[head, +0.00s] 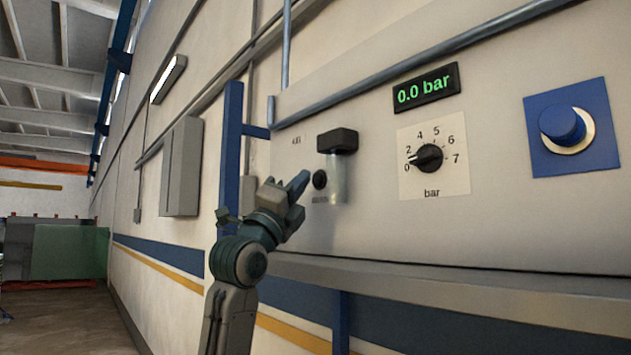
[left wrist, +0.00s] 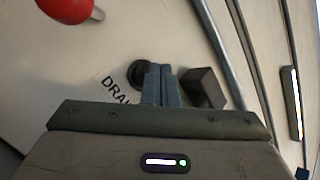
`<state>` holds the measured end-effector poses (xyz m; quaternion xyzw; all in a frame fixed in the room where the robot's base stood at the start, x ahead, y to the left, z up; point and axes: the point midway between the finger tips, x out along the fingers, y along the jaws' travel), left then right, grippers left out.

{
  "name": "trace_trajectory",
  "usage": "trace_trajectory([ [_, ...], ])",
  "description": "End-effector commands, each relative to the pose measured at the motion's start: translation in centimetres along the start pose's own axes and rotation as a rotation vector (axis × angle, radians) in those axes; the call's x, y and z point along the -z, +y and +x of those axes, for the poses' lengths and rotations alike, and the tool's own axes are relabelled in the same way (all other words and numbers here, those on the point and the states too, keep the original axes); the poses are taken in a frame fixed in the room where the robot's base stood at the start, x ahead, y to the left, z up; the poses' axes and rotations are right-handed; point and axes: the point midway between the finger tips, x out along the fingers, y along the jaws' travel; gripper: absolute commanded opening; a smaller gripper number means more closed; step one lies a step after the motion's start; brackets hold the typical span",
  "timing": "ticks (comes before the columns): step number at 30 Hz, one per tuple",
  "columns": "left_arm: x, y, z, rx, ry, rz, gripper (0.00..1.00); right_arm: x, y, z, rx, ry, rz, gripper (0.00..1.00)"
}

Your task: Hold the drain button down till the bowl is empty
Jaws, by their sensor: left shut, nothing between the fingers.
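The drain button (head: 320,179) is a small round black knob on the pale panel, beside the clear bowl (head: 338,182) under a black cap (head: 337,141). I cannot make out any liquid in the bowl. My left gripper (head: 300,183) is shut and empty, its tips just left of the button in the head view. In the left wrist view the closed fingers (left wrist: 160,84) partly cover the edge of the button (left wrist: 137,74), near a partly hidden "DRAI…" label (left wrist: 113,87). I cannot tell whether they touch it. My right gripper is not in view.
A display (head: 426,87) reads 0.0 bar above a black dial (head: 430,158) turned near its low end. A blue knob (head: 562,125) sits at the right. A ledge (head: 420,283) runs below the panel. A red knob (left wrist: 66,8) shows in the left wrist view.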

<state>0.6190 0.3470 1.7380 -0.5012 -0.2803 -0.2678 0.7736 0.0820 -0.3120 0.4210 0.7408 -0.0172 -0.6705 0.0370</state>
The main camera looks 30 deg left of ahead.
Motion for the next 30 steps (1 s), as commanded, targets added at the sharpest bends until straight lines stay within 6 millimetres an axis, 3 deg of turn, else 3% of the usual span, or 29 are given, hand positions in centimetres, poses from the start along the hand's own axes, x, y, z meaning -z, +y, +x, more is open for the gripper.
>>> trace_trajectory([
  [10, -0.1, -0.1, -0.2, 0.0, 0.0, 0.001, 0.0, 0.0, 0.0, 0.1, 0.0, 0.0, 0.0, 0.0],
  [24, -2.4, -2.3, -3.2, 0.002, -0.001, 0.003, 0.0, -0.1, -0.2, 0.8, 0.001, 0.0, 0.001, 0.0],
  [30, -2.6, -2.6, -3.5, 0.0, 0.0, 0.001, 0.0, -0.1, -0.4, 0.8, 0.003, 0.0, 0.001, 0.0],
])
